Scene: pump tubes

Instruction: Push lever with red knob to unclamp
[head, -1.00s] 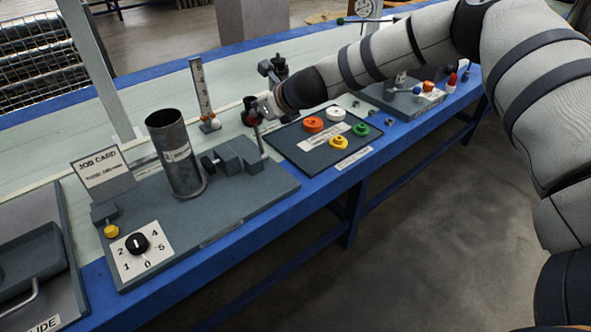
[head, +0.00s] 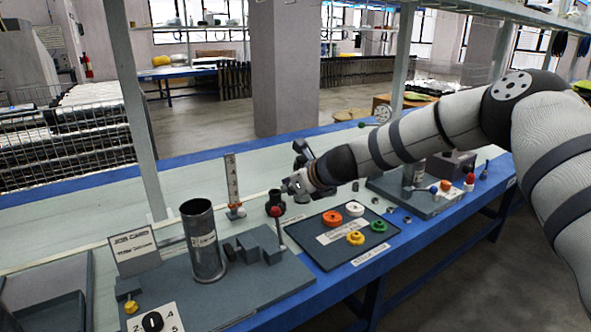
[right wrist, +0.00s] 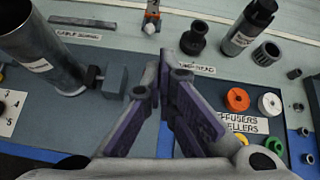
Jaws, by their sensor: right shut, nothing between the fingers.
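The lever's red knob (head: 276,211) tops a thin grey rod at the right end of the grey clamp block (head: 250,246). The rod stands nearly upright. The dark metal tube (head: 203,240) stands upright left of the clamp, and also shows in the right wrist view (right wrist: 42,48). My right gripper (head: 288,187) is shut and empty, just above and right of the knob, with a small gap in the picture. In the right wrist view its purple-padded fingers (right wrist: 165,75) hide the area where the knob could be. My left gripper is not in view.
A dark tray (head: 340,249) with orange, white, yellow and green rings lies right of the clamp base. A ruler stand (head: 233,190) and a black cup (head: 275,203) stand behind. The job card (head: 133,247) is at left.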

